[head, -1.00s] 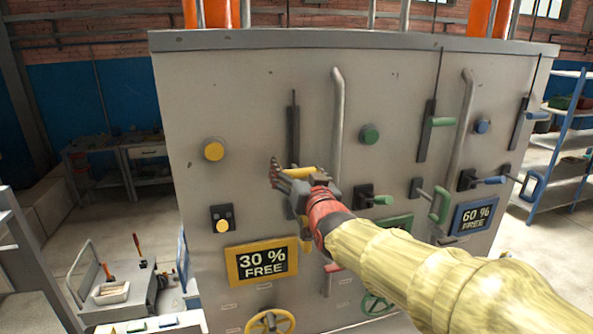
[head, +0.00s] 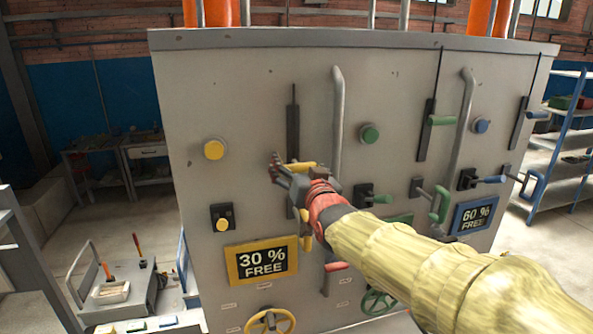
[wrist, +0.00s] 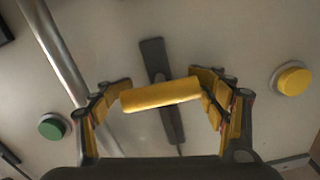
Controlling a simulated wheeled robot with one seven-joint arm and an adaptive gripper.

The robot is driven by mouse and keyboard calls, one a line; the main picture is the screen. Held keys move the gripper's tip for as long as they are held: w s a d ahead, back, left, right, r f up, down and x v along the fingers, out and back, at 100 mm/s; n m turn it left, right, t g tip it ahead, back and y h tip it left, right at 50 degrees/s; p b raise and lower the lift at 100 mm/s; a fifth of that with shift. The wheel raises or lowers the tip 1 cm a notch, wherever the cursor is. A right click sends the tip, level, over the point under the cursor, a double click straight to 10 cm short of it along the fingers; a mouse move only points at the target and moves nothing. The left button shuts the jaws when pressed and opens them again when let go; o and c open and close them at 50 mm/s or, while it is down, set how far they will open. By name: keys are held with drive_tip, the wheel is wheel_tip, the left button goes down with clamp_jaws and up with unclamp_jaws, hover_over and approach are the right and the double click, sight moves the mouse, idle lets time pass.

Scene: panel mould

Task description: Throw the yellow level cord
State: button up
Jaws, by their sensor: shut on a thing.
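The task names a yellow cord; I see a yellow bar handle (head: 302,165) on a dark upright slotted plate (head: 293,122) on the grey panel's left part. In the wrist view the handle (wrist: 160,96) lies across the dark plate (wrist: 155,60), slightly tilted. My gripper (head: 284,174) is at the handle, low on the plate. In the wrist view my gripper (wrist: 162,98) has its two fingers at the handle's two ends, shut on it lengthwise. My wrist and forearm hide part of the panel below and right of the handle.
A grey vertical pipe (head: 338,120) stands just right of the plate. A round yellow button (head: 214,149) is to the left, and a green one (head: 369,134) to the right. A yellow "30 % FREE" sign (head: 262,262) and yellow handwheel (head: 270,321) are below.

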sight(292, 123)
wheel_tip(292, 123, up, 10)
drive_tip(key=shift+f+b, duration=0.1)
drive_tip(key=shift+b, duration=0.35)
drive_tip(key=o, duration=1.7)
drive_tip(key=shift+f, duration=0.15)
drive_tip(key=v, duration=1.2)
